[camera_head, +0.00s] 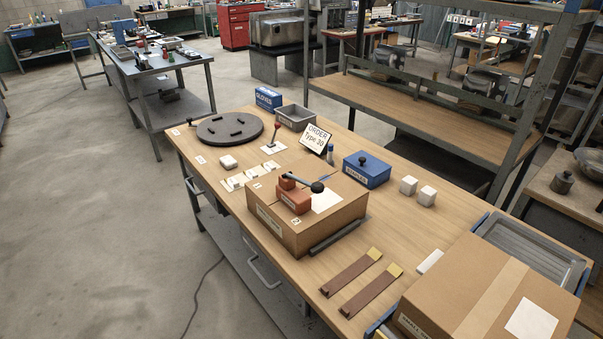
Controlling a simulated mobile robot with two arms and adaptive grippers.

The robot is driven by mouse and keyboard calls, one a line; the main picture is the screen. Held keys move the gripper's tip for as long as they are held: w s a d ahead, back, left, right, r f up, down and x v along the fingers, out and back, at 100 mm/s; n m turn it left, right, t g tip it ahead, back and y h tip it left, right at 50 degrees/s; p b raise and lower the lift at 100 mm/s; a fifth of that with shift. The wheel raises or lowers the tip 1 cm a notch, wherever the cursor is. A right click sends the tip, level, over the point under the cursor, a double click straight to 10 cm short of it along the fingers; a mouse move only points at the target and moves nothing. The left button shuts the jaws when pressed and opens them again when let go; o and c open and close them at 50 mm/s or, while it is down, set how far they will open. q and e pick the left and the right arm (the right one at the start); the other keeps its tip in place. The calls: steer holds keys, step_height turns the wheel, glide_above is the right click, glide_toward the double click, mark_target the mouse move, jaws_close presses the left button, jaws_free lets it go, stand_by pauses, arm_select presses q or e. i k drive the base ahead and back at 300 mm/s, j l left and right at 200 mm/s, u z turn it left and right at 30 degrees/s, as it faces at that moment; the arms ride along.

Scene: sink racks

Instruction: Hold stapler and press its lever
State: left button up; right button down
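The stapler appears to be the orange-red device (296,198) on top of a cardboard box near the middle of the workbench. A dark lever (302,181) with a round black knob (317,187) extends from its top toward the right. The cardboard box (276,232) under it looks closed, with a white label beside the stapler. A blue box labelled STAPLES (366,172) stands to the right, behind the cardboard box. Neither of my grippers is in view.
On the workbench (400,226) are a round dark plate (230,128), a grey bin (295,117), an order sign (315,138), white blocks (427,195) and two brown strips (371,291). A large cardboard box (475,285) fills the near right. Bare wood lies right of the stapler's box.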

mark_target(315, 187)
steer(key=i+j+z, duration=0.4)
steer(key=j+z, duration=0.15)
steer(key=j, duration=0.15)
steer(key=i+j+z, duration=0.15)
steer(key=j+z, duration=0.15)
steer(key=i+j+z, duration=0.1)
steer(key=j+z, duration=0.15)
steer(key=j, duration=0.3)
steer(key=i+j+z, duration=0.1)
steer(key=j+z, duration=0.2)
steer(key=j, duration=0.15)
steer(key=j+z, duration=0.25)
steer(key=j, duration=0.2)
steer(key=j+z, duration=0.1)
steer(key=i+j, duration=0.15)
steer(key=j, duration=0.2)
steer(key=z, duration=0.05)
